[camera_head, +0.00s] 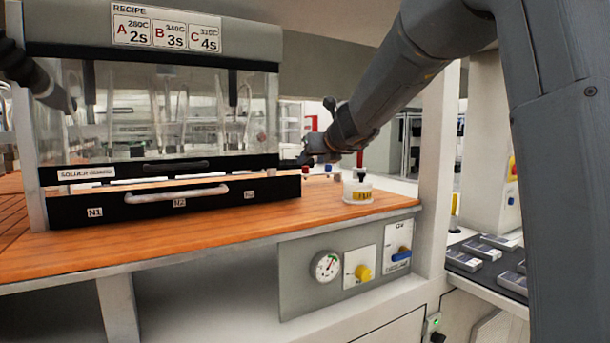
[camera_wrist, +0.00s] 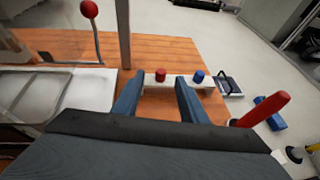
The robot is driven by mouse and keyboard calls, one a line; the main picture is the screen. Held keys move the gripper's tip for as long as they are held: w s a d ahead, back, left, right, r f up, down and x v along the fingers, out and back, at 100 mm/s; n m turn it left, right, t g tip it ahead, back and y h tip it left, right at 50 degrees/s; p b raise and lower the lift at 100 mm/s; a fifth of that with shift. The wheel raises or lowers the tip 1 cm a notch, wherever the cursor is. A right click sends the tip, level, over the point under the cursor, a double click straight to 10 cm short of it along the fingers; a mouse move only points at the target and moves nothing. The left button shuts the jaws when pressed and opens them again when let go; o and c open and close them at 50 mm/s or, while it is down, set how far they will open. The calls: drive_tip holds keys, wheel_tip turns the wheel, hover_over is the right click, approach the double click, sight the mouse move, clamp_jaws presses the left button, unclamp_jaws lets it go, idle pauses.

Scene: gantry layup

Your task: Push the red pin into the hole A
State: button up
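A small red pin (camera_wrist: 160,76) stands on a white block (camera_wrist: 160,84) on the wooden bench; it also shows in the head view (camera_head: 305,170). A blue pin (camera_wrist: 198,77) stands to its right on the same block. My gripper (camera_wrist: 159,80) is open, its two dark fingers apart, with the red pin seen between the tips and not visibly touched. In the head view, my gripper (camera_head: 312,153) is just above the pins, behind the cabinet's right edge. I cannot make out a hole marked A in either view.
A glazed solder cabinet (camera_head: 170,115) with a recipe plate (camera_head: 167,28) stands to the left. A white jar (camera_head: 369,197) with an upright red-handled tool (camera_wrist: 265,110) is right of the pins. A red-knobbed lever (camera_wrist: 89,9) rises at the wrist view's upper left.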

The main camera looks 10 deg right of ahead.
sight(307, 167)
drive_tip(key=x, duration=0.5)
drive_tip(key=shift+w+d+f+b, duration=0.1)
drive_tip(key=shift+d+f+b, duration=0.05)
drive_tip(key=shift+f+b, duration=0.15)
clamp_jaws()
